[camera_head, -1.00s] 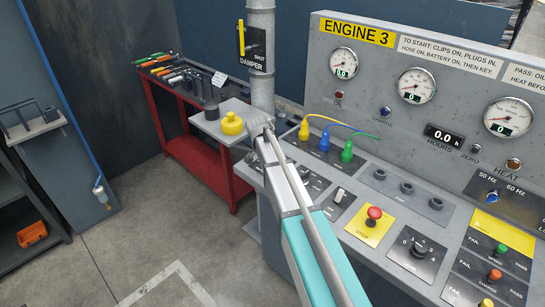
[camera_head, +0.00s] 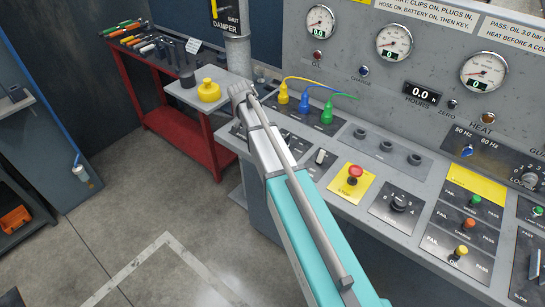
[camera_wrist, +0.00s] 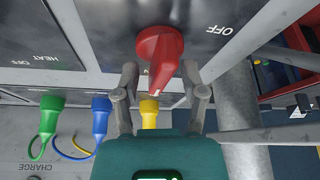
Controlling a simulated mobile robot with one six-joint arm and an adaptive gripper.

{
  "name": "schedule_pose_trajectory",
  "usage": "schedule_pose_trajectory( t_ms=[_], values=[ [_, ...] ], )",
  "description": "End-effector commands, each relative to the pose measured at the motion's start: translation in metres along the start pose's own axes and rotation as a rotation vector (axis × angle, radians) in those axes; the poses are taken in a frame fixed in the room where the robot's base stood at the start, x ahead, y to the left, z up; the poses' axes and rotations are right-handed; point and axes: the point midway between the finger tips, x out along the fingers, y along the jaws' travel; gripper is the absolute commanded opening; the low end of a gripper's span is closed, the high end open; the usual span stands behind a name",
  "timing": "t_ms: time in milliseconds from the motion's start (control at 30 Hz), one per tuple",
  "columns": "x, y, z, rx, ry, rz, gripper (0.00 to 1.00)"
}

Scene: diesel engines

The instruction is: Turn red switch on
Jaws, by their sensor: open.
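The red switch (camera_wrist: 160,46) is a round knob with a pointed handle carrying a white mark, on a dark plate lettered OFF, in the wrist view. Its handle points down in the picture, toward my gripper, while OFF stands to its right. My gripper (camera_wrist: 163,82) is open, with one finger on each side of the handle. I cannot tell whether either finger touches it. In the head view my gripper (camera_head: 242,92) is at the left end of the engine panel's sloping desk, and the red switch is hidden behind it.
Yellow, blue and green plugs (camera_head: 305,104) with cables stand right of my gripper. A red stop button (camera_head: 355,173) and a black rotary selector (camera_head: 398,202) sit nearer. A yellow-capped item (camera_head: 209,91) stands to the left, before a red tool bench (camera_head: 185,140).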

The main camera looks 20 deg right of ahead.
Motion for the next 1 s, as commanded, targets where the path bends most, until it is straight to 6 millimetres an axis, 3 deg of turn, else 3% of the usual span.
schedule_pose_trajectory(
  t_ms=[1000],
  values=[
    [0.0000, -0.0002, -0.0004, -0.544, 0.001, -0.228, 0.54]
  ],
)
